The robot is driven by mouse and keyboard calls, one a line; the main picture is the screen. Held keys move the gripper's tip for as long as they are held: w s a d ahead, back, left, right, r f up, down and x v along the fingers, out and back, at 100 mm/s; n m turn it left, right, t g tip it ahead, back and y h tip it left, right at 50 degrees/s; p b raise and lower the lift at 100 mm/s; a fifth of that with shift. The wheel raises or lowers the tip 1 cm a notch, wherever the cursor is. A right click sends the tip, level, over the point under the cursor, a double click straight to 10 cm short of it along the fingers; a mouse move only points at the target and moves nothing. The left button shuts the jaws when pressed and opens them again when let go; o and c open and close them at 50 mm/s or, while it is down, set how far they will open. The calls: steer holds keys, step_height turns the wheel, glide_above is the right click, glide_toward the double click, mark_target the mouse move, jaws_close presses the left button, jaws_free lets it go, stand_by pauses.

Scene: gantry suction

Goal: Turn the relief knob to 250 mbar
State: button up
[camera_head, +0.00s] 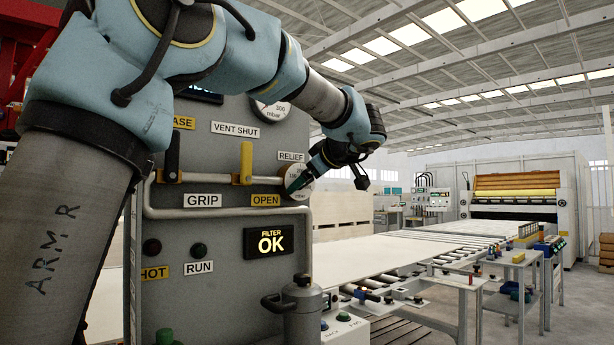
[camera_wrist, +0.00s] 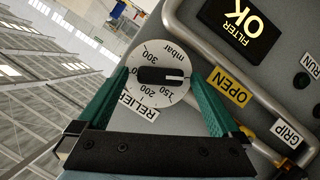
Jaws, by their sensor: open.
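The relief knob (camera_wrist: 152,75) is a black bar on a round white dial (camera_wrist: 162,98), which shows 150, 200, 300 and mbar. A white mark lies along the bar's right part in the wrist view; which figure it indicates is unclear. The figure between 200 and 300 is partly covered. My gripper (camera_wrist: 158,74) is open, its green fingers on either side of the knob and apart from the bar. In the head view my gripper (camera_head: 296,186) is at the dial (camera_head: 302,171), under the RELIEF label (camera_head: 291,156), and hides much of it.
The grey panel carries a yellow lever (camera_head: 246,160) by the OPEN label (camera_head: 265,200), a black lever (camera_head: 172,158) and a pipe rail (camera_head: 215,213) below the dial. The FILTER OK display (camera_head: 270,242) and a grey canister (camera_head: 302,308) are lower. A roller conveyor runs off right.

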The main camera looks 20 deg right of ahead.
steer(key=c, duration=1.4)
